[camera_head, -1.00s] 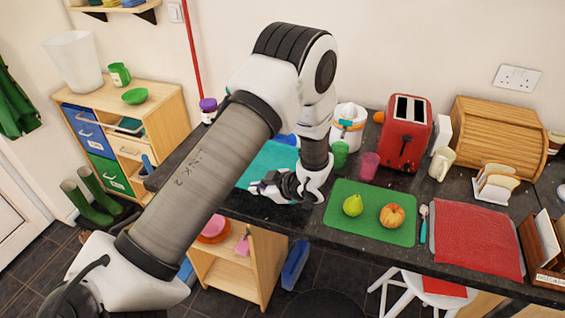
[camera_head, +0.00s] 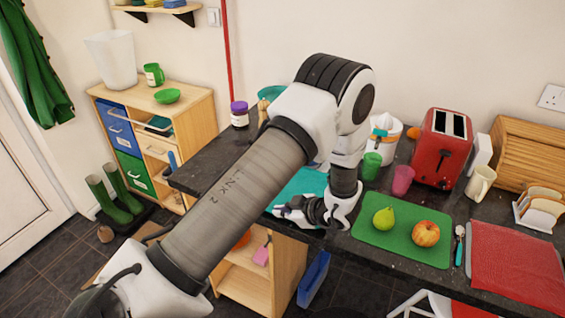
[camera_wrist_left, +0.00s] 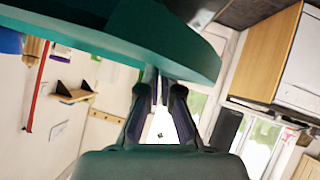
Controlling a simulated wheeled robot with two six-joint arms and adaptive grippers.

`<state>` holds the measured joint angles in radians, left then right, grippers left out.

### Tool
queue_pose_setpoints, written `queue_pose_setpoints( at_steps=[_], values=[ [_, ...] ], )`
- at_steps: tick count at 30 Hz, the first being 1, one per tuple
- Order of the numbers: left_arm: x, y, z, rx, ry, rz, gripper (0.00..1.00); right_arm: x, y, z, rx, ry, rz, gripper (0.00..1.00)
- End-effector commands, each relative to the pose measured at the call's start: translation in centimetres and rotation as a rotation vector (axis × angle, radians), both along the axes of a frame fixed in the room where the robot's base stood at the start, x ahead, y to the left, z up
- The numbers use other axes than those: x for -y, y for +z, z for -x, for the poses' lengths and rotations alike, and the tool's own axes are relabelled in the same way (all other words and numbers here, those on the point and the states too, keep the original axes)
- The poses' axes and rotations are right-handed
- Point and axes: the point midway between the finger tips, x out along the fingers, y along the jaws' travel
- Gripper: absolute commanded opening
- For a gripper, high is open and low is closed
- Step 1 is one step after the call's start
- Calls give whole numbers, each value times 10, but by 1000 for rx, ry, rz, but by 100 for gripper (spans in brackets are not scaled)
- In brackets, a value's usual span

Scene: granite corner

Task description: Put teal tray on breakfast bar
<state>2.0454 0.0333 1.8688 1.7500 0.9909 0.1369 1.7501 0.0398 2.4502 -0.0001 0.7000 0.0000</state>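The teal tray (camera_head: 302,184) is at the dark stone counter (camera_head: 210,158), left of the green mat, partly hidden by my left arm. It fills the top of the left wrist view (camera_wrist_left: 90,35), where its curved rim meets my fingers. My left gripper (camera_head: 284,212) is at the tray's near edge in the head view. In the left wrist view its fingers (camera_wrist_left: 157,88) are close together at the rim and look shut on it. I cannot tell whether the tray rests on the counter or is slightly raised. My right gripper is out of view. No separate breakfast bar is identifiable.
Green (camera_head: 371,166) and pink (camera_head: 402,180) cups, a red toaster (camera_head: 442,147) and a purple-lidded jar (camera_head: 239,115) stand behind. The counter's left end is fairly clear.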

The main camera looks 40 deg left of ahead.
Motion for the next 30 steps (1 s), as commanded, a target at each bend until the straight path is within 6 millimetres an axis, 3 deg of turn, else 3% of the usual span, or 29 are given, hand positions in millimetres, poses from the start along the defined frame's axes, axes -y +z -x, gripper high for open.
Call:
queue_pose_setpoints(
  at_steps=[21,24,30],
  values=[
    [0,-11,0,0,-1,0,0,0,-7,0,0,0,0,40],
    [0,-10,0,1,-1,0,35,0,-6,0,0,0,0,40],
    [0,-11,0,-1,-1,0,35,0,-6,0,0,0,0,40]
  ],
)
